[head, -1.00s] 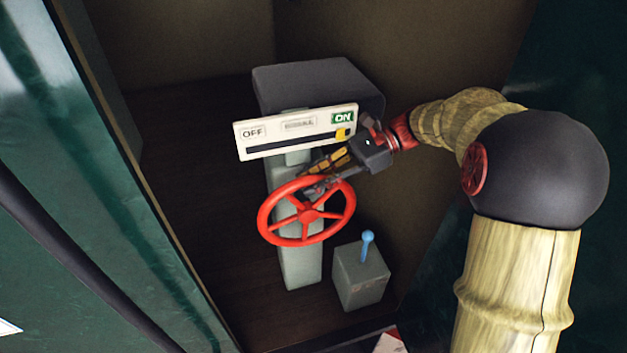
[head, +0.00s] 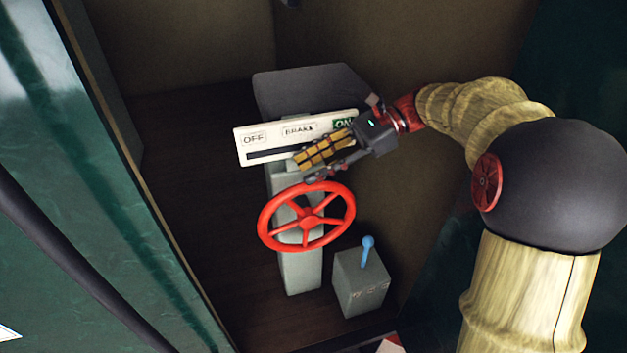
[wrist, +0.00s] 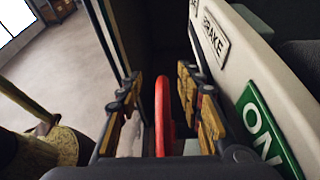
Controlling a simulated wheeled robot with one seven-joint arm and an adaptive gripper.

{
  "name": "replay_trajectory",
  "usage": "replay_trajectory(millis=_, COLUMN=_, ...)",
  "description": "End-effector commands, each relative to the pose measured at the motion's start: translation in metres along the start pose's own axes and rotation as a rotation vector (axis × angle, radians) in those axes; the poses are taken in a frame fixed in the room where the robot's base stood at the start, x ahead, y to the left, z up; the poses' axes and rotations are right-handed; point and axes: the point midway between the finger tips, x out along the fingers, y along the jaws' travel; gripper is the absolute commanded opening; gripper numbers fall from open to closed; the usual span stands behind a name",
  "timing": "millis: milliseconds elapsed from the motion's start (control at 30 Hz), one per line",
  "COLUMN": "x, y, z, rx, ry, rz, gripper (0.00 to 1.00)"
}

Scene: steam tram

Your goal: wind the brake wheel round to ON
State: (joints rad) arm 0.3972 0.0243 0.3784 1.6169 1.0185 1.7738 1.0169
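The red brake wheel (head: 347,230) is mounted on a grey post in the head view. Its rim also shows as a red band in the wrist view (wrist: 163,115), between my two fingers and apart from both. My gripper (head: 305,171) is open at the upper edge of the wheel, in front of the brake plate. The white brake plate (head: 272,134) reads OFF at left, BRAKE in the middle and ON at right. The green ON label (wrist: 262,125) is clear in the wrist view. My gripper hides the right part of the slot, and no yellow marker shows now.
A grey box (head: 360,285) with a blue lever (head: 367,252) stands at the lower right of the wheel. A dark rounded housing (head: 310,85) is behind the plate. A green panel edge (head: 130,170) runs along the left. Dark floor lies open left of the post.

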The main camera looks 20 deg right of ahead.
Motion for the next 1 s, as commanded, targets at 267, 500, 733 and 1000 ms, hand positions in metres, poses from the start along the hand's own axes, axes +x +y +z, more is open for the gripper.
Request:
replay_trajectory(millis=267, x=-0.013, y=0.001, z=0.031, rx=0.000, ry=0.001, rz=0.000, gripper=0.37)
replay_trajectory(millis=500, x=-0.014, y=0.001, z=0.035, rx=0.000, ry=0.001, rz=0.000, gripper=0.37)
replay_trajectory(millis=733, x=-0.011, y=0.005, z=0.035, rx=-0.016, ry=0.019, rz=0.000, gripper=0.29)
replay_trajectory(millis=1000, x=0.031, y=0.069, z=0.011, rx=-0.322, ry=0.346, rz=0.027, gripper=0.13)
